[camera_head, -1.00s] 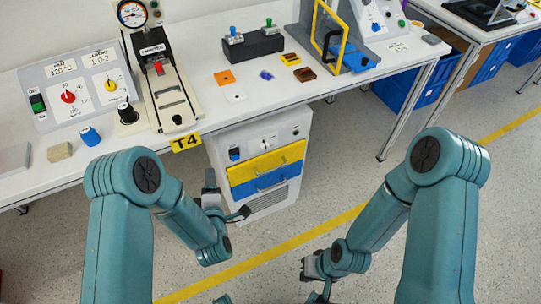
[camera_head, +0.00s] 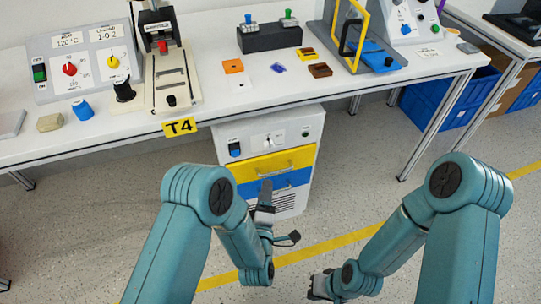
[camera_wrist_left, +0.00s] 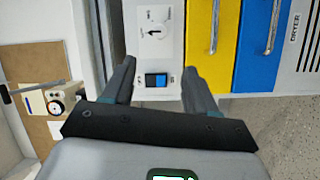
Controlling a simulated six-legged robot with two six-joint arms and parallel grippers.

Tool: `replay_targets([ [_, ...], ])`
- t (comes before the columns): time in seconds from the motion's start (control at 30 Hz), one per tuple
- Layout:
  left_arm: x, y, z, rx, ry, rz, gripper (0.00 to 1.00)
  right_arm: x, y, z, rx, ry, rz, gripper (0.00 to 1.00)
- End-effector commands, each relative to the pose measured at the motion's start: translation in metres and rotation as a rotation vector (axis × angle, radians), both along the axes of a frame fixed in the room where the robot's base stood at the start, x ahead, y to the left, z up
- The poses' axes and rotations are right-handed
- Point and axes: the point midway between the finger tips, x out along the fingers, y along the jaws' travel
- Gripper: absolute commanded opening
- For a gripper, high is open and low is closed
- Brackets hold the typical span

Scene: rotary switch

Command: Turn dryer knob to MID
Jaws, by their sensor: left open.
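The dryer (camera_head: 309,160) is a white cabinet under the table with a yellow and a blue drawer front. Its white knob (camera_head: 268,142) is on the top panel, between a blue rocker switch (camera_head: 234,149) and a small dark fitting. The left wrist view shows the knob (camera_wrist_left: 155,33) sideways, its dark pointer toward picture left; the position labels are too small to read. My left gripper (camera_head: 280,213) is in front of the drawers. In the wrist view its open, empty fingers (camera_wrist_left: 159,68) flank the switch (camera_wrist_left: 157,80), apart from the knob. My right gripper (camera_head: 319,287) is low at the bottom, its jaws unclear.
The white table (camera_head: 215,105) with a T4 tag (camera_head: 180,126) stands above the dryer and carries a press (camera_head: 172,80), a control panel (camera_head: 85,62) and small parts. Blue crates (camera_head: 440,103) stand under the table at right. The floor in front is clear.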

Motion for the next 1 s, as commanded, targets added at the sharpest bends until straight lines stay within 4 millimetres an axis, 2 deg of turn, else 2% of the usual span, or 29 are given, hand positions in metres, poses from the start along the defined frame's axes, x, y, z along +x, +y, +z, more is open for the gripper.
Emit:
replay_targets([
  [0.17, 0.026, -0.001, 0.001, -0.002, -0.007, 0.004, 0.57, 0.000, 0.000, -0.002, 0.000, 0.000, 0.000, 0.00],
  [0.5, 0.106, -0.008, -0.003, -0.001, -0.006, 0.005, 0.57, 0.000, 0.000, -0.012, 0.000, 0.000, -0.001, 0.00],
  [0.7, 0.143, -0.012, -0.004, -0.001, -0.004, 0.004, 0.57, 0.000, 0.000, -0.017, 0.000, 0.000, -0.001, 0.00],
  [0.83, 0.155, -0.013, -0.004, 0.000, -0.003, 0.003, 0.57, 0.000, 0.000, -0.018, 0.000, 0.000, -0.001, 0.00],
  [1.0, 0.160, -0.014, -0.004, 0.000, -0.002, 0.003, 0.57, 0.000, 0.000, -0.018, 0.000, 0.000, -0.001, 0.00],
])
